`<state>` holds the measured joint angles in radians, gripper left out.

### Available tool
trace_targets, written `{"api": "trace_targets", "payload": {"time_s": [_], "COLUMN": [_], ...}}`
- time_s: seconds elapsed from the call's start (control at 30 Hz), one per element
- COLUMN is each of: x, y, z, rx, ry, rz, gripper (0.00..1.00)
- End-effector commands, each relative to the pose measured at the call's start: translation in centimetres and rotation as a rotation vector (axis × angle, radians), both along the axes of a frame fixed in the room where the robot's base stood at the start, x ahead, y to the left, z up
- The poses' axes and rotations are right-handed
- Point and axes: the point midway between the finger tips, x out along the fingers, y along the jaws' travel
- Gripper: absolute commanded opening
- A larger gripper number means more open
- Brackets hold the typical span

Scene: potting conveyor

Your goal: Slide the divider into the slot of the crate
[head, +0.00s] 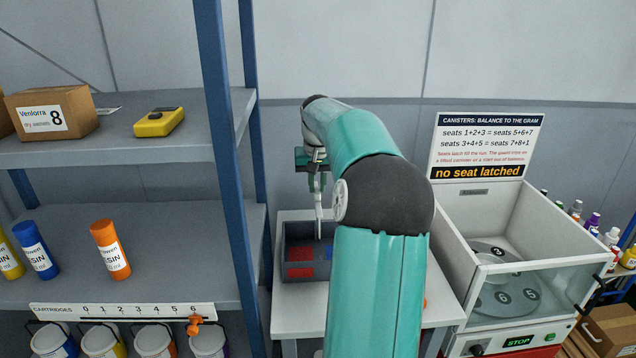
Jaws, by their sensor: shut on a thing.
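The crate (304,235) is a small dark grey open box on a white table, left of my arm. Red and blue patches show in it or on its front, and my arm cuts off the view of its right side. My gripper (317,188) points down above the crate, with its fingers shut on a thin pale piece, seemingly the divider (318,212). The divider hangs roughly upright, seen nearly edge-on, with its lower end at or inside the crate's opening. The slot is too small to make out, so I cannot tell whether the divider is in it.
A blue-posted shelf (228,150) stands close on the left, with a cardboard box (50,112), a yellow device (159,122) and resin cartridges (110,248). A glass-fronted canister machine (535,270) stands close on the right. The white table (297,325) has bare room before the crate.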

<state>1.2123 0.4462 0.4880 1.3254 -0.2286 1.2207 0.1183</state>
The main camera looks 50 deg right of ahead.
Motion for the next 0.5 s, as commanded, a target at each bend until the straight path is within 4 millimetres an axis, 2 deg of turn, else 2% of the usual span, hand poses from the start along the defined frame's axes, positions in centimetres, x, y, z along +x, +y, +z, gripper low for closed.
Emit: {"api": "trace_targets", "payload": {"time_s": [0.5], "x": [-0.4], "y": [-0.3], "z": [-2.7], "rx": [0.001], "ry": [0.002], "rz": [-0.004], "gripper": [0.00]}}
